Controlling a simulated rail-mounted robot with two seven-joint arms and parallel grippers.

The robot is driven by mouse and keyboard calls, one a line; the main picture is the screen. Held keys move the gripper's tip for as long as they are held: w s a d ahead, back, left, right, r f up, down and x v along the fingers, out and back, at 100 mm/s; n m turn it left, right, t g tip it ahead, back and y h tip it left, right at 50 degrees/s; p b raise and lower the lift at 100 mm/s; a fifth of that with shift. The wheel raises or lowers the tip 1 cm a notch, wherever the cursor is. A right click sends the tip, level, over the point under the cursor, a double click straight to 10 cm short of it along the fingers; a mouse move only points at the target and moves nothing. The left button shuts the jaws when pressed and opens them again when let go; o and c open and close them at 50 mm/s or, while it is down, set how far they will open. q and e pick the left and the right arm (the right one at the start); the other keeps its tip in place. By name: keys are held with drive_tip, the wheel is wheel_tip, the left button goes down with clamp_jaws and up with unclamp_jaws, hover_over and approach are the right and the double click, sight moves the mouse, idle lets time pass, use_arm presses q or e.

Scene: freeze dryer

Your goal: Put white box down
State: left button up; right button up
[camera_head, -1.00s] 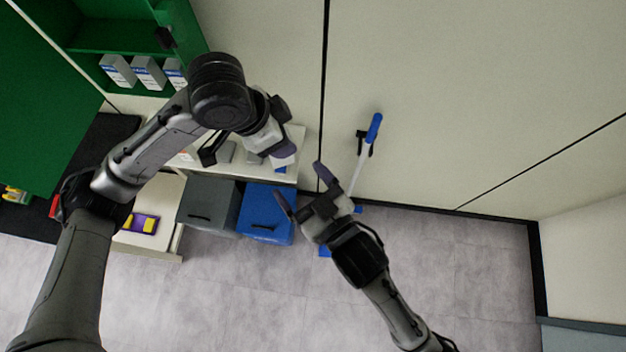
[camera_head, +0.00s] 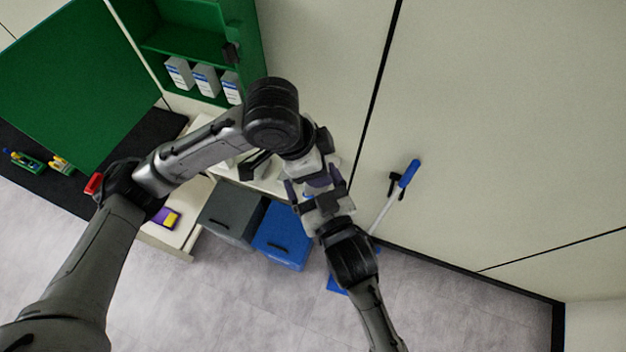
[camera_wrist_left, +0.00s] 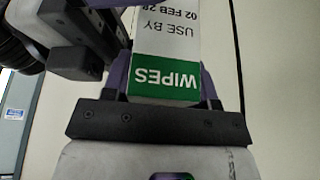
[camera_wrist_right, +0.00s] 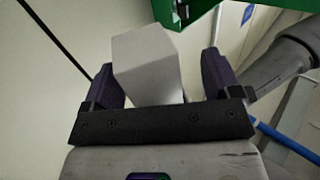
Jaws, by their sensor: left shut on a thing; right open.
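My left gripper (camera_wrist_left: 165,80) is shut on a white box (camera_wrist_left: 168,35) with a green "WIPES" label and printed "USE BY" text. The box is held up in the air. My right gripper (camera_wrist_right: 158,75) is open, with its fingers on either side of the other end of the box, seen as a plain pale block in the right wrist view (camera_wrist_right: 148,62). Gaps show between the box and the right fingers. In the head view, the left gripper (camera_head: 303,172) and right gripper (camera_head: 318,190) meet, and the box is mostly hidden between them.
Below the grippers stand a grey bin (camera_head: 231,214) and a blue bin (camera_head: 282,238). A green cabinet (camera_head: 190,42) with several boxes is at upper left. An open drawer (camera_head: 180,240) holds a purple and yellow item. A blue-handled tool (camera_head: 408,173) leans at the wall.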

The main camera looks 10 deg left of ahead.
drive_tip(key=shift+s+a, duration=0.1)
drive_tip(key=c, duration=0.9)
use_arm(q)
drive_tip(key=o, duration=0.5)
use_arm(e)
drive_tip(key=shift+c, duration=0.3)
use_arm(q)
drive_tip(key=shift+o, duration=0.7)
use_arm(e)
drive_tip(key=shift+c, duration=1)
use_arm(q)
drive_tip(key=o, duration=0.4)
drive_tip(key=shift+c, duration=0.2)
